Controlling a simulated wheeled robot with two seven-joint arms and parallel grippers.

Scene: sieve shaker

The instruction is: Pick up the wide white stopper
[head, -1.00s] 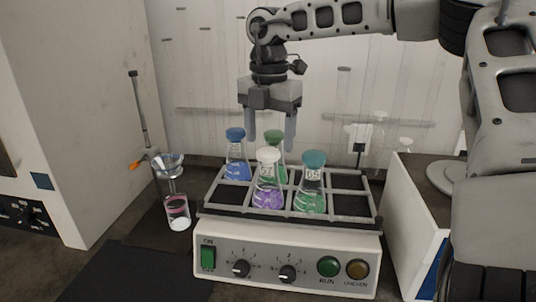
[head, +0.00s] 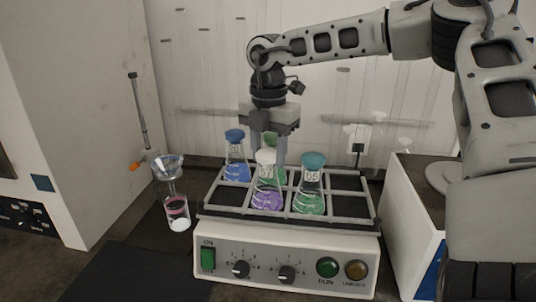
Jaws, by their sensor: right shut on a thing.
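The white stopper (head: 266,156) sits in the mouth of the front middle flask with purple liquid (head: 266,197), which stands in the shaker's rack. My right gripper (head: 268,158) points straight down from above, its fingers closed in on both sides of the white stopper. A green stopper (head: 271,138) on a flask behind shows between the fingers, partly hidden. A blue stopper (head: 235,135) on a flask is to the left, and a teal stopper (head: 313,160) on a flask with green liquid is to the right. My left gripper is out of view.
The shaker (head: 300,262) has a grey rack (head: 345,203) with empty cells at right. A glass vessel with a funnel (head: 175,195) stands left, beside a stand with an orange clamp (head: 135,166). A white box (head: 410,220) stands right. A dark mat area lies front left.

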